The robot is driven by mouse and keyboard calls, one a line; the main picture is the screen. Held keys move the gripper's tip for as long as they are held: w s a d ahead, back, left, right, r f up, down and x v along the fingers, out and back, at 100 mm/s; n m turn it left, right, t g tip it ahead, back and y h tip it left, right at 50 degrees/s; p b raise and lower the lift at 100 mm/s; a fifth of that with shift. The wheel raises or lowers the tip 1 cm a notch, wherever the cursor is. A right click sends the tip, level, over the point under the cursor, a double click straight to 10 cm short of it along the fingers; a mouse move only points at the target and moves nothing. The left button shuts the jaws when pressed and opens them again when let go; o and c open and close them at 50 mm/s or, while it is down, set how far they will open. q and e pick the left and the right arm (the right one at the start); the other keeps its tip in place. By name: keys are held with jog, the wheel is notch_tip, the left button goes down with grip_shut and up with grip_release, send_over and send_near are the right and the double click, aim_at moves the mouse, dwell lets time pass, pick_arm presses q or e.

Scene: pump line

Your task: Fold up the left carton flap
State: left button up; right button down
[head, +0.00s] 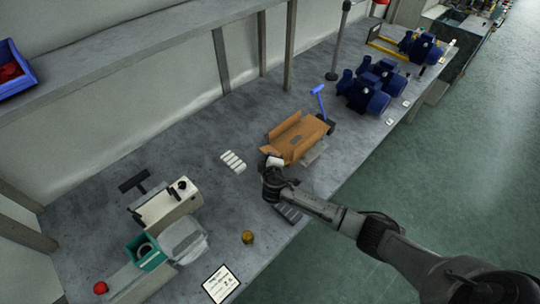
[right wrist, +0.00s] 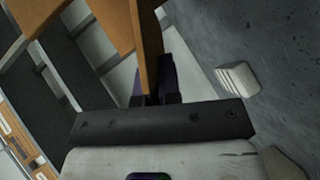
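The brown carton (head: 312,132) lies open on the workbench in the head view, with a side panel standing up on its far left side. A flap (head: 268,150) shows at its near-left end, beside my right gripper (head: 273,161). In the right wrist view the brown flap (right wrist: 150,45) runs down between the two dark fingers of my right gripper (right wrist: 152,88). The fingers lie close against both its faces, and the gripper looks shut on it. The fingertips are partly hidden behind the flap. My left gripper is not in view.
White pieces (head: 233,161) lie left of the carton. A blue-handled tool (head: 319,100) stands behind it, and blue pumps (head: 364,92) stand to the right. A label machine (head: 168,203), teal bin (head: 146,253) and brass-coloured part (head: 248,237) are at the near left. Bare bench lies between.

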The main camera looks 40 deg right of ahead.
jog(key=d+r+m+y+p, duration=0.1)
jog(key=p, duration=0.2)
jog(key=d+r+m+g+y+p, duration=0.1)
jog(key=y+p, duration=0.1)
jog(key=p, duration=0.1)
jog(key=r+m+g+y+p, duration=0.1)
jog(key=y+p, duration=0.1)
jog(key=p, duration=0.2)
jog(key=shift+w+d+r+m, duration=0.15)
jog(key=shift+d+r+m, duration=0.15)
jog(key=shift+d+r, duration=0.1)
jog(key=shift+d+y+p, duration=0.25)
jog(key=shift+y+p, duration=0.05)
jog(key=shift+y, duration=0.1)
jog(key=shift+w+d+m+y, duration=0.1)
jog(key=shift+d+m+y, duration=0.3)
jog(key=shift+m+y, duration=0.15)
jog(key=shift+d+m+g+y+b, duration=0.3)
jog(key=shift+d+m+y+b, duration=0.2)
jog(key=shift+y, duration=0.45)
jog(key=shift+d+y+b, duration=0.25)
jog(key=shift+y+b, duration=0.05)
jog(key=c, duration=1.3)
grip_release()
